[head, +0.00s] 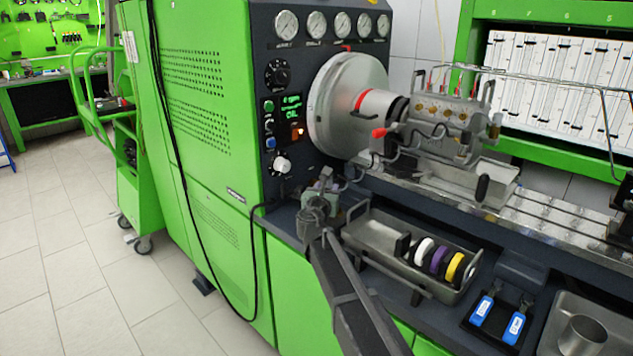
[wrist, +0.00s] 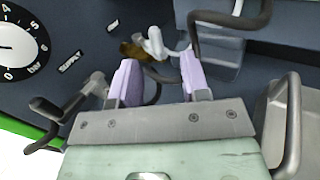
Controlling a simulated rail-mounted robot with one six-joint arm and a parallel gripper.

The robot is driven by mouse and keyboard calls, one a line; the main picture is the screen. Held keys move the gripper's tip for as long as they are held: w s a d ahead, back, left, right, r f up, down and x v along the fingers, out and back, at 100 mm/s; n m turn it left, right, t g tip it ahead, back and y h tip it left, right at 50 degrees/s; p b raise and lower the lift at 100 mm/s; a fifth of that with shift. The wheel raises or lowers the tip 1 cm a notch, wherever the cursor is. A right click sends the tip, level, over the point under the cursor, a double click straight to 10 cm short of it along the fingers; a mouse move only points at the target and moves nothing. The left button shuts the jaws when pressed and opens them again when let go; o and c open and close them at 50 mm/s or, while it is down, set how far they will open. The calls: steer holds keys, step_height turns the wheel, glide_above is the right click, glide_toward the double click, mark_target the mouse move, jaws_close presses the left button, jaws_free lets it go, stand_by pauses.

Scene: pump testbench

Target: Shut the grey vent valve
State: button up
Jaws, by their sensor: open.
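In the wrist view a small brass valve body (wrist: 131,50) with a light grey lever (wrist: 155,43) stands on the dark panel, just beyond my fingertips. It looks like the vent valve. My gripper (wrist: 158,68) is open, its two purple fingers apart with nothing held between them. The lever lies ahead of the gap, apart from the fingers as far as I can tell. In the head view my gripper (head: 326,184) is low beside the green cabinet's dark front, and the valve cannot be made out there.
A dark bent pipe (wrist: 232,20) is close on the right. A metal tray (head: 375,232) with coloured rings lies right of my gripper; blue-tagged items (head: 482,310) lie further right.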

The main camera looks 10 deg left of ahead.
steer(key=shift+s+d+n+y, duration=0.45)
steer(key=shift+s+n+y, duration=0.15)
steer(key=shift+y, duration=0.5)
steer(key=shift+a+n+y, duration=0.1)
steer(key=shift+n+y, duration=0.3)
steer(key=w, duration=1)
steer(key=shift+w+a, duration=0.35)
steer(key=shift+w, duration=0.05)
jaws_close()
